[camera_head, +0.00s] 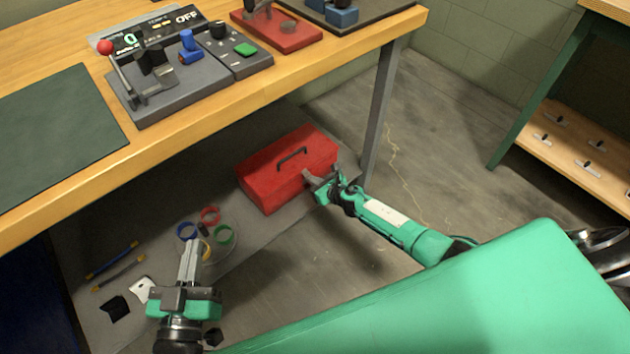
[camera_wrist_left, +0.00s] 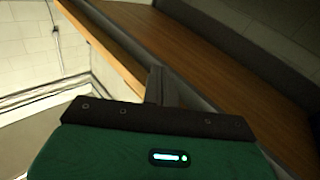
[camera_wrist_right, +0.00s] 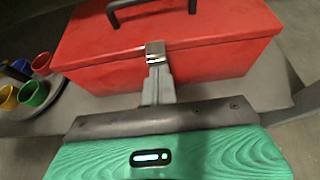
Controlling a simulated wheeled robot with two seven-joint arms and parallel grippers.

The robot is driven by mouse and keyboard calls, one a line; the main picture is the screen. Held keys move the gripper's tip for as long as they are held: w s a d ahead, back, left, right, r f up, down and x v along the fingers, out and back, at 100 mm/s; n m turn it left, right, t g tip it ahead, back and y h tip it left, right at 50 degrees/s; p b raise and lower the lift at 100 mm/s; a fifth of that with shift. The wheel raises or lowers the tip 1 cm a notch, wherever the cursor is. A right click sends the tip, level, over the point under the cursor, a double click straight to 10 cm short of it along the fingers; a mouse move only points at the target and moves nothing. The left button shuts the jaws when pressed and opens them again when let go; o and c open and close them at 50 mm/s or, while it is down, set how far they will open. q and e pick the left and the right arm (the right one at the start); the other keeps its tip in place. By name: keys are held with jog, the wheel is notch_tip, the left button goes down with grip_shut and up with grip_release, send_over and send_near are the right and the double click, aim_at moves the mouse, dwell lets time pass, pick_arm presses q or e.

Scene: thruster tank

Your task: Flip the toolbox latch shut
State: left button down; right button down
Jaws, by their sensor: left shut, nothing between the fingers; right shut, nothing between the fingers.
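The red toolbox (camera_head: 272,185) sits on the grey lower shelf under the workbench, its lid down and its dark handle (camera_head: 291,154) on top. In the right wrist view its front face (camera_wrist_right: 215,62) fills the upper part. A small silver latch (camera_wrist_right: 155,48) shows at the lid seam. My right gripper (camera_head: 309,176) is shut, with its fingertips at or just below the latch in the right wrist view; contact is hard to tell. The latch's lower part is hidden behind the fingers. My left gripper (camera_head: 190,246) is shut and empty, left of the toolbox.
A table leg (camera_head: 378,115) stands just right of the toolbox. The wooden bench top (camera_head: 225,100) with a control panel overhangs the shelf. Open floor (camera_head: 440,140) lies to the right.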

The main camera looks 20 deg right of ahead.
pick_arm(q)
jog(key=shift+s+d+f+g, duration=0.2)
jog(key=shift+f+g, duration=0.15)
jog(key=shift+f, duration=0.15)
jog(key=shift+s+d+f+g, duration=0.1)
jog(key=shift+s+f+g, duration=0.05)
jog(key=shift+f+g, duration=0.3)
jog(key=shift+r, duration=0.1)
jog(key=shift+r+p, duration=0.65)
jog(key=shift+p, duration=0.2)
